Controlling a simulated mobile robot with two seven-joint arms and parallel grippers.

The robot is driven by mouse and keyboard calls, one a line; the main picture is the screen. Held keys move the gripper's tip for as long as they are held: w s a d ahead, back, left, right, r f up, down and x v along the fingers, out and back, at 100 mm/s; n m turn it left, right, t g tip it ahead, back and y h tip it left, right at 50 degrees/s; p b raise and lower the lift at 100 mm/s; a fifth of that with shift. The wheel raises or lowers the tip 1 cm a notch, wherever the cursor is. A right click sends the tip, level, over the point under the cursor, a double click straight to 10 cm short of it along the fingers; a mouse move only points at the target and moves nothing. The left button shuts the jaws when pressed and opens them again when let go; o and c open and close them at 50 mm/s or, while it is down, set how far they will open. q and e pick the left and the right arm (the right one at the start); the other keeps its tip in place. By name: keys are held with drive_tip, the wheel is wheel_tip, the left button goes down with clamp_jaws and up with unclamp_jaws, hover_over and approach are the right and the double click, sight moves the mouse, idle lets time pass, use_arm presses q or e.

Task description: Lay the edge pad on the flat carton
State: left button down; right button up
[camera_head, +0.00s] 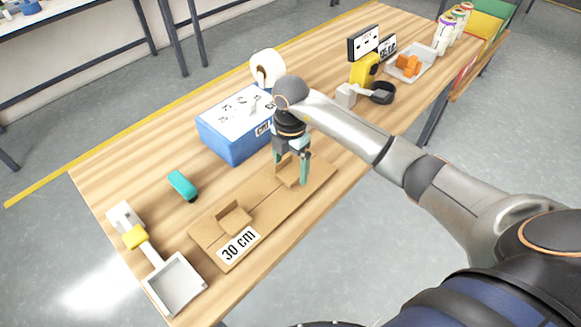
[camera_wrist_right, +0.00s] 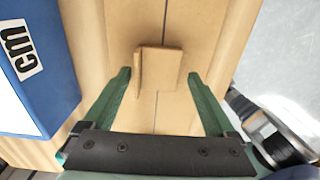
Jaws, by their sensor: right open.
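The flat carton (camera_head: 262,203) is a long brown sheet on the wooden table, with a "30 cm" label near its left end. One L-shaped brown edge pad (camera_head: 236,217) sits on it near that label. A second edge pad (camera_head: 286,172) sits toward the carton's right end; it also shows in the right wrist view (camera_wrist_right: 160,68), lying on the carton across its seam. My right gripper (camera_head: 292,170) is open over this second pad, with its green fingers on either side. In the wrist view the pad lies between the fingertips, with gaps at the sides.
A blue box (camera_head: 238,145) stands just behind the carton, close to my right gripper. A teal tool (camera_head: 183,186) lies left of it.

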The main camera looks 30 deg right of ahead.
sight(290, 173)
wheel_tip(290, 173, up, 11)
drive_tip(key=shift+r, duration=0.15)
idle(0.5)
